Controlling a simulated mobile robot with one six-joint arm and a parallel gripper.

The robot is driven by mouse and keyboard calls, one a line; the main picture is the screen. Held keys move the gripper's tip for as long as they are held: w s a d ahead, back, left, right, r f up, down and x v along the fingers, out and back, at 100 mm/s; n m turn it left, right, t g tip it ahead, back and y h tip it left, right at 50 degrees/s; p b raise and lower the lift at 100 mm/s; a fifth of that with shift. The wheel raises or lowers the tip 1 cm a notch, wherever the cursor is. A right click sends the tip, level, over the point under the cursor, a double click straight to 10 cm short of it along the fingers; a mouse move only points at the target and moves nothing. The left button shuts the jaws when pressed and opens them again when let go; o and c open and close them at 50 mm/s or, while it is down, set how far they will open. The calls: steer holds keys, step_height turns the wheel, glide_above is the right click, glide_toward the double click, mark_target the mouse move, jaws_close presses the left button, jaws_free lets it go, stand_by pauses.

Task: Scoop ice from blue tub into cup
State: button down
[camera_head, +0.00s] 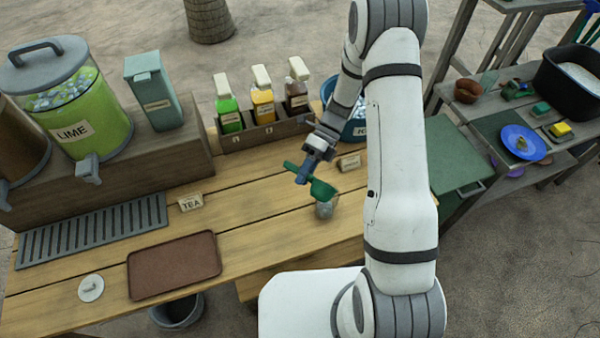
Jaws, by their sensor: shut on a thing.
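My gripper (305,172) is shut on a green scoop (322,189), above the wooden counter. The scoop's bowl is over or just beside a clear cup (324,209) that stands on the counter. The scoop's bowl covers the cup's upper part, and I cannot tell whether the scoop holds ice. The blue tub (361,131) stands behind my gripper at the counter's back right. My arm hides much of the tub, and its contents do not show clearly.
A bottle rack (265,133) stands at the back. A lime dispenser (75,100) and a teal box (155,92) are at left. A brown tray (174,264), a round lid (90,288) and a tea sign (191,203) lie in front. A side table at right holds a blue plate (536,139).

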steer(key=shift+s+a+t+h+b, duration=0.2)
steer(key=shift+t+h+b, duration=0.3)
steer(key=shift+t+h, duration=0.3)
steer(key=t+h+b, duration=0.1)
steer(key=t, duration=0.1)
steer(key=t+h+b, duration=0.1)
steer(key=shift+s+a+f+t+h, duration=0.15)
steer(key=shift+s+t+h, duration=0.05)
steer(key=shift+t+h, duration=0.2)
steer(key=r+t+h+p, duration=0.1)
steer(key=p, duration=0.1)
steer(key=shift+r+p, duration=0.4)
steer(key=shift+r+t+h+p, duration=0.2)
steer(key=shift+t+h+p, duration=0.4)
steer(key=shift+t+p, duration=0.4)
steer(key=shift+w, duration=0.1)
